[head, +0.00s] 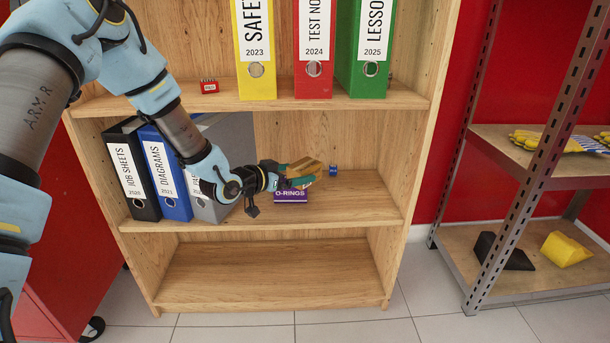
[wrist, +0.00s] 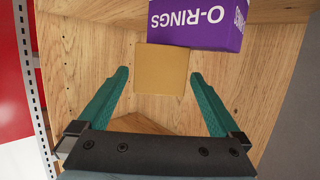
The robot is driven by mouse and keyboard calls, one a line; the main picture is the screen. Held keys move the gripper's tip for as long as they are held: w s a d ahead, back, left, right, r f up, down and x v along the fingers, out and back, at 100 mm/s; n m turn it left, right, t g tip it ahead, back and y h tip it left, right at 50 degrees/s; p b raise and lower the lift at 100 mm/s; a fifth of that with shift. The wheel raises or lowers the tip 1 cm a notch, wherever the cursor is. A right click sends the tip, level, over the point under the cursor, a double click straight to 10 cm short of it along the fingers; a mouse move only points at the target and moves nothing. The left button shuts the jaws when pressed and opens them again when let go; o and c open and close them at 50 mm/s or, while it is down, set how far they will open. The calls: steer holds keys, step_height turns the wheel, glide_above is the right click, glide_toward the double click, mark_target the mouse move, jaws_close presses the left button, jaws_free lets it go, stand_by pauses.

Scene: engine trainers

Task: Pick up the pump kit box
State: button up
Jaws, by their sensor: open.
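A plain tan box (head: 304,166) is on the middle shelf of the wooden bookcase. I can read no label on it, so I cannot confirm that it is the pump kit box. My gripper (head: 302,174) is open and reaches in from the left at this box. In the wrist view the tan box (wrist: 162,88) shows between the two teal fingertips (wrist: 160,73), with a small gap on each side. A purple box marked O-RINGS (head: 291,196) is close beside it; it also shows in the wrist view (wrist: 195,25).
Black, blue and grey binders (head: 165,172) stand left of my gripper on the same shelf. A small blue object (head: 333,170) is right of the tan box. The shelf above (head: 200,100) holds yellow, red and green binders. The bottom shelf (head: 270,275) is empty.

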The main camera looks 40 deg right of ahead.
mark_target(311, 170)
steer(key=shift+b+x, duration=1)
steer(key=shift+x, duration=2.5)
steer(key=shift+c, duration=0.2)
steer(key=c, duration=1.5)
